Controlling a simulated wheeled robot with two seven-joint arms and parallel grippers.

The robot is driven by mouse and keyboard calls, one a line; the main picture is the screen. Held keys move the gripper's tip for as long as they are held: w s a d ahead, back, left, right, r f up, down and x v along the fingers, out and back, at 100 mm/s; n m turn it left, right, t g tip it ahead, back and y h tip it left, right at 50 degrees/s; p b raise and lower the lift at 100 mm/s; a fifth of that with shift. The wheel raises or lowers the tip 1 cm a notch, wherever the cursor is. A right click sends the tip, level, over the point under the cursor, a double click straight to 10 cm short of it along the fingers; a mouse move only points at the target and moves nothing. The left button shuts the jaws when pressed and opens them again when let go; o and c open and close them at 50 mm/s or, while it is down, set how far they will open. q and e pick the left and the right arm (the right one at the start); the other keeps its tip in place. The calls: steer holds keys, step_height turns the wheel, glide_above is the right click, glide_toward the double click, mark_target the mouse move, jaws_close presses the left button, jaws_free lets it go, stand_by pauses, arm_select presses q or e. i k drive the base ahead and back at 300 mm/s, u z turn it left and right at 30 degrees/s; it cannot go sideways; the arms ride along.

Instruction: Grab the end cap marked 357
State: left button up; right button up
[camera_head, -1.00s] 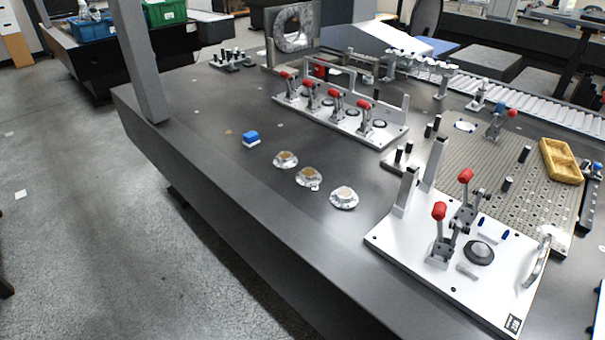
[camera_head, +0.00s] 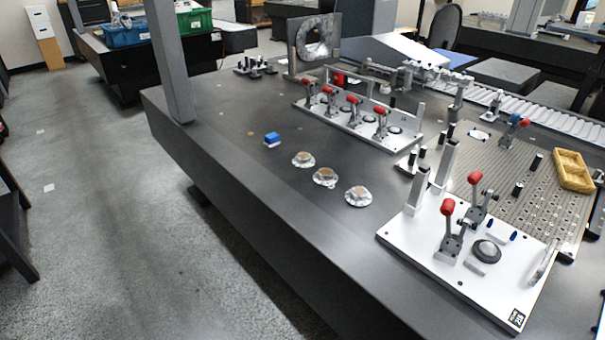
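Three round silvery end caps with tan centres lie in a slanting row on the dark table. They are the far cap (camera_head: 303,159), the middle cap (camera_head: 325,177) and the near cap (camera_head: 358,196). Any markings are too small to read, so I cannot tell which one is 357. Neither of my grippers shows in the head view.
A grey post (camera_head: 170,70) rises at the table's left edge. Table around the caps is clear.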

mark_target(302, 160)
steer(key=z, duration=0.1)
steer(key=k, duration=0.65)
steer(key=u, duration=1.1)
steer(key=i, duration=1.95)
steer(key=z, duration=0.75)
